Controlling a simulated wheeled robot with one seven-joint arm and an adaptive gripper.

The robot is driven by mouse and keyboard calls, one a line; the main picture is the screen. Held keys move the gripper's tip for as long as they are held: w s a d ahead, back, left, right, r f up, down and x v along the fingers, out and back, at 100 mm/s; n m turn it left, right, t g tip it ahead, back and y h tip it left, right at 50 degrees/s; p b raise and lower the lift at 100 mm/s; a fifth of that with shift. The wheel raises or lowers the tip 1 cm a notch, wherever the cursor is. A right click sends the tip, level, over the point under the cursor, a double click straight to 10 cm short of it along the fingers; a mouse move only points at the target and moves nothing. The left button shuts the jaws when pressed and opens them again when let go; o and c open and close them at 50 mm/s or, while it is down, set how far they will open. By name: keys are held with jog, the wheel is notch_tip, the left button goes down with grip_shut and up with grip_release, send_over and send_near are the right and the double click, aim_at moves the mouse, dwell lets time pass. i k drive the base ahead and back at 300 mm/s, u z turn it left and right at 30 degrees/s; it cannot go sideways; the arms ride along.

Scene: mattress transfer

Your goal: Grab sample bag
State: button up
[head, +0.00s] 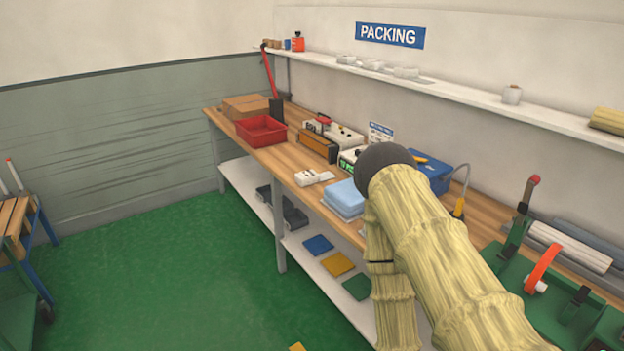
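I cannot tell for sure which object is the sample bag. A light blue soft-looking block or stack (345,195) lies near the front edge of the wooden packing bench (290,163), just left of my arm. A small white item (308,177) lies on the bench to its left. My arm, in a pale yellow wrinkled cover with a dark round joint, rises from the lower right and hides part of the bench. A second covered segment hangs down in front of the lower shelf. My gripper is not in view.
A red tray (261,130), a cardboard box (246,106), bench machines (339,134) and a blue box (432,175) stand on the bench. Green equipment (550,285) is at right. Colored squares (338,263) lie on the lower shelf (310,245). The green floor (170,260) at left is mostly clear; a cart (22,250) stands far left.

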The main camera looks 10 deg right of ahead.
aim_at(306, 178)
jog(key=u, duration=0.35)
jog(key=k, duration=0.5)
jog(key=u, duration=1)
jog(key=i, duration=3.2)
jog(key=z, duration=1.1)
jog(key=i, duration=1)
jog(key=z, duration=1.05)
